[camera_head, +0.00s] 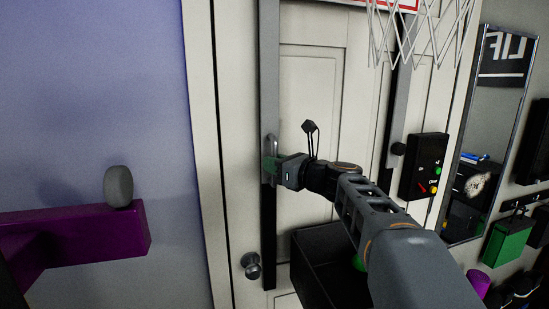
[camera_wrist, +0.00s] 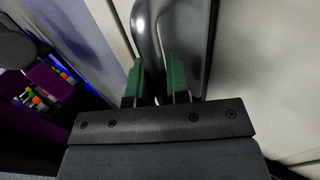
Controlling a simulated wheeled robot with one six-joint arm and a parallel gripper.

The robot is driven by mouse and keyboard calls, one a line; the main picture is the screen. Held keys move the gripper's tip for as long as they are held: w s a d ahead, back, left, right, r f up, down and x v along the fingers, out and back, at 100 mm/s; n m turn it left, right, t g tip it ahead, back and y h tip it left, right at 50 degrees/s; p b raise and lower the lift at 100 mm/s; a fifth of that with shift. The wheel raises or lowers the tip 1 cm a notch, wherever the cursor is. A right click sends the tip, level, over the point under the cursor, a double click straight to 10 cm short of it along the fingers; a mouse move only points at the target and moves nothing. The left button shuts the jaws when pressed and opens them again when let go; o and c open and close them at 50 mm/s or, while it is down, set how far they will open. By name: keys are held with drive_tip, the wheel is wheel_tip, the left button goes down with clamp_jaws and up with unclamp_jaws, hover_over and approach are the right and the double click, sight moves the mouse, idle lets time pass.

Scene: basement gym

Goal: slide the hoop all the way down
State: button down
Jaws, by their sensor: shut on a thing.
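The hoop's white net (camera_head: 430,38) hangs at the top right in the head view, below a red-edged white backboard (camera_head: 405,4); the rim is out of frame. A grey bar (camera_head: 268,75) runs down the left of the white door over a black track (camera_head: 269,235). Its metal handle (camera_head: 274,144) is at the bar's lower end. My gripper (camera_head: 270,165) is shut on this handle. In the wrist view, the green fingers of my gripper (camera_wrist: 159,80) stand on both sides of the curved handle (camera_wrist: 146,30).
A door knob (camera_head: 251,264) is below left of my gripper. A black control box (camera_head: 424,165) is on the right. A purple shelf (camera_head: 90,235) bears a grey rounded object (camera_head: 118,187) at left.

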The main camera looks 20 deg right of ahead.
wheel_tip(320, 180, down, 16)
drive_tip(key=b, duration=1)
drive_tip(key=shift+b, duration=0.3)
drive_tip(key=c, duration=1.1)
unclamp_jaws()
drive_tip(key=v, duration=1.4)
drive_tip(key=shift+a, duration=0.1)
